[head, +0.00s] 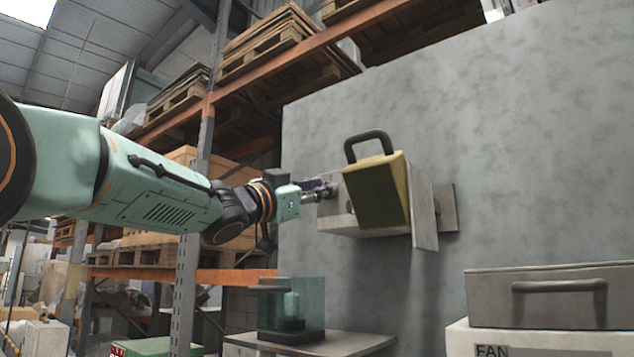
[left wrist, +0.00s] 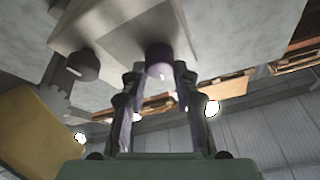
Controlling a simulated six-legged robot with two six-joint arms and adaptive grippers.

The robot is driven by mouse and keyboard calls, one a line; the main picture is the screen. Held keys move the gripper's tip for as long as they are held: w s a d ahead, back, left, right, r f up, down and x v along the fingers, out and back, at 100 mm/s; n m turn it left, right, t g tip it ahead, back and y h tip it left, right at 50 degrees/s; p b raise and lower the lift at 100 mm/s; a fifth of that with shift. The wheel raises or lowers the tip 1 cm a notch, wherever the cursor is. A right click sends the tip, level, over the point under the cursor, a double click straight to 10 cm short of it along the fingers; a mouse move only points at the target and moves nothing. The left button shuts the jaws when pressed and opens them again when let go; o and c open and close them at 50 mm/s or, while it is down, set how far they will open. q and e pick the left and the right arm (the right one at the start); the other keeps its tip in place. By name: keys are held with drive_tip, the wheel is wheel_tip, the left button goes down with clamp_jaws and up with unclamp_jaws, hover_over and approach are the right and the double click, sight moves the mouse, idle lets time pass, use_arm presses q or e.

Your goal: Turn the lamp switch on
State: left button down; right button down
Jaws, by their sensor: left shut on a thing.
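A grey box (head: 335,222) is mounted on the concrete wall. A tilted yellow panel (head: 378,195) with a black loop handle (head: 368,140) covers part of its front; the panel also shows in the left wrist view (left wrist: 35,130). My left gripper (head: 322,190) is at the box's left side. In the left wrist view my left gripper (left wrist: 159,78) is shut on a short dark purple knob (left wrist: 158,54) that sticks out of the box. A second dark round knob (left wrist: 83,64) is beside it, apart from the fingers. I see no lettering on either knob. My right gripper is not in view.
A grey plate (head: 424,215) stands out at the box's right. A box marked FAN (head: 545,340) with a grey handled lid (head: 490,300) is at lower right. A glass case (head: 305,305) stands on a low table (head: 355,345). Pallet racks (head: 195,200) are behind my arm.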

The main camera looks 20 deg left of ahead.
use_arm(q)
drive_tip(key=m+g+h, duration=0.1)
drive_tip(key=m, duration=0.3)
drive_tip(key=m+g+h, duration=0.1)
drive_tip(key=m+g, duration=0.1)
drive_tip(key=m, duration=0.2)
drive_tip(key=m+g, duration=0.1)
drive_tip(key=m, duration=0.2)
drive_tip(key=shift+w+a+m+g+h, duration=0.2)
drive_tip(key=shift+m+g+h, duration=0.1)
drive_tip(key=shift+m+h, duration=0.1)
drive_tip(key=shift+s+r, duration=0.1)
drive_tip(key=shift+r, duration=0.05)
